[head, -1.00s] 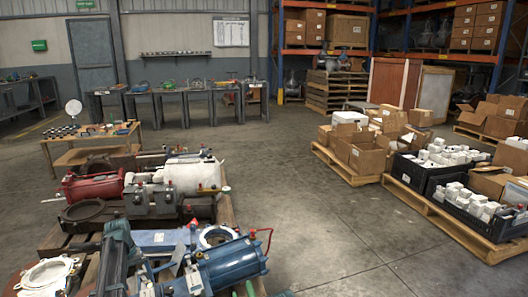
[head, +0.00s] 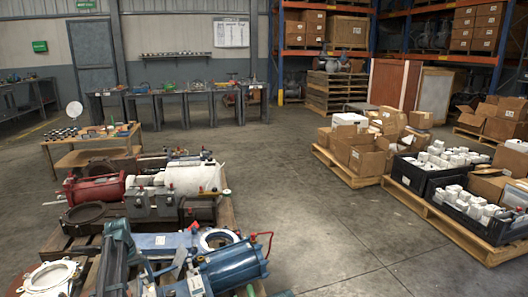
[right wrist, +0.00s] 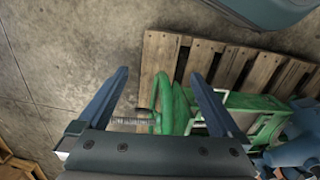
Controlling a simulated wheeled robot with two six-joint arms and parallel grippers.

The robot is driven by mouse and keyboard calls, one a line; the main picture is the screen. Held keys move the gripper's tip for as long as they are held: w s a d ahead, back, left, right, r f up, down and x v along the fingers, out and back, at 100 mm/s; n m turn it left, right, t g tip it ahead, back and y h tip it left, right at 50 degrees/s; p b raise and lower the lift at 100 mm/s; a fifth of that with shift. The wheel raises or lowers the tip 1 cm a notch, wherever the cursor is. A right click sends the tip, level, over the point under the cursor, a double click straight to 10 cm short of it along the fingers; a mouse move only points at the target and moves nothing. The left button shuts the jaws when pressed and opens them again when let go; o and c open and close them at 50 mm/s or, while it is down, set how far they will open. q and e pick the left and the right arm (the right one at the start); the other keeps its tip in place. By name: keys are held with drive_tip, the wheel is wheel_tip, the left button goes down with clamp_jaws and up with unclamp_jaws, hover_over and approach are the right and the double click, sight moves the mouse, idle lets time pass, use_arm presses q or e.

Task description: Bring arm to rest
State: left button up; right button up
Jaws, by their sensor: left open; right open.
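My left arm reaches in at the lower left of the head view. My left gripper (head: 163,265) is open and empty, above the loaded pallet (head: 229,212) and beside a blue valve body (head: 232,267). My right gripper (right wrist: 157,98) shows in the right wrist view with its two fingers wide apart. Nothing is held between them. Beyond and below its fingers lies a green valve with a handwheel (right wrist: 163,95) on a wooden pallet (right wrist: 160,52). The right gripper cannot be made out in the head view.
A red cylinder body (head: 95,186) and a white one (head: 193,176) lie farther back on the pallet. A low wooden table (head: 80,155) stands behind. Cartons and black crates (head: 468,219) fill pallets at the right. The concrete floor between is clear.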

use_arm(q)
drive_tip(key=f+b, duration=0.4)
drive_tip(key=d+f+b, duration=0.1)
drive_tip(key=f+b, duration=0.9)
drive_tip(key=shift+w+d, duration=0.2)
drive_tip(key=shift+w, duration=0.1)
wheel_tip(320, 180, up, 14)
drive_tip(key=a+p, duration=0.1)
drive_tip(key=p, duration=1.2)
drive_tip(key=shift+s+f+p, duration=0.25)
drive_tip(key=shift+p, duration=0.05)
drive_tip(key=shift+s, duration=0.1)
